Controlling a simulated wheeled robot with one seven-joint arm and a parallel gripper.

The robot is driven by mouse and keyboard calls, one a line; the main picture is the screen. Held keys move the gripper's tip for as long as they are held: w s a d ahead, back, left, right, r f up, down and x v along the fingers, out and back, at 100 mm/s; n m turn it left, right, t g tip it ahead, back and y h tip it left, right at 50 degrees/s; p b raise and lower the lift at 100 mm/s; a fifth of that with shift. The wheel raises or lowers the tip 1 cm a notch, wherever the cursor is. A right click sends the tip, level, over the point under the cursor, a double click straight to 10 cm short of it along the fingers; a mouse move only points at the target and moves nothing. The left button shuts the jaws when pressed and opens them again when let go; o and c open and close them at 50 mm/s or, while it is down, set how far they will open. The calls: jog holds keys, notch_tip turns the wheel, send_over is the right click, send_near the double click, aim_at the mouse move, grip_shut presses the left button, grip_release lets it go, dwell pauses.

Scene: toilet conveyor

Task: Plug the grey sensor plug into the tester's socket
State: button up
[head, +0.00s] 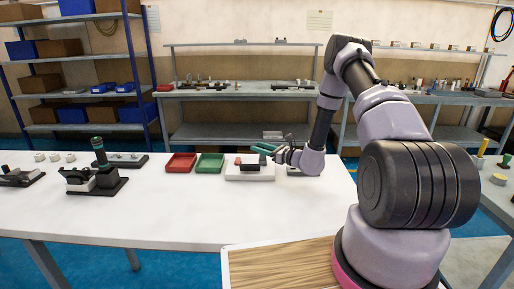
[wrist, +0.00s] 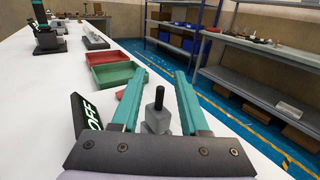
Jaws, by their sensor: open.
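In the wrist view, a grey plug-like piece with a black stem (wrist: 157,117) shows between the two teal fingers of my gripper (wrist: 160,78). The fingers are spread, with a gap on each side of it, and do not grip it. A dark panel reading OFF (wrist: 88,116) is just left of the left finger; it looks like the tester's display. In the head view, my gripper (head: 263,150) is above the white-based tester (head: 250,174), which carries a dark block. I cannot make out the socket or the plug's seating.
A red tray (head: 180,163) and a green tray (head: 209,163) stand left of the tester. A black fixture with an upright post (head: 98,160) and small white blocks (head: 55,157) are farther left. The front of the white table (head: 150,215) is clear.

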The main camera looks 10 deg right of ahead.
jog(key=v, duration=0.9)
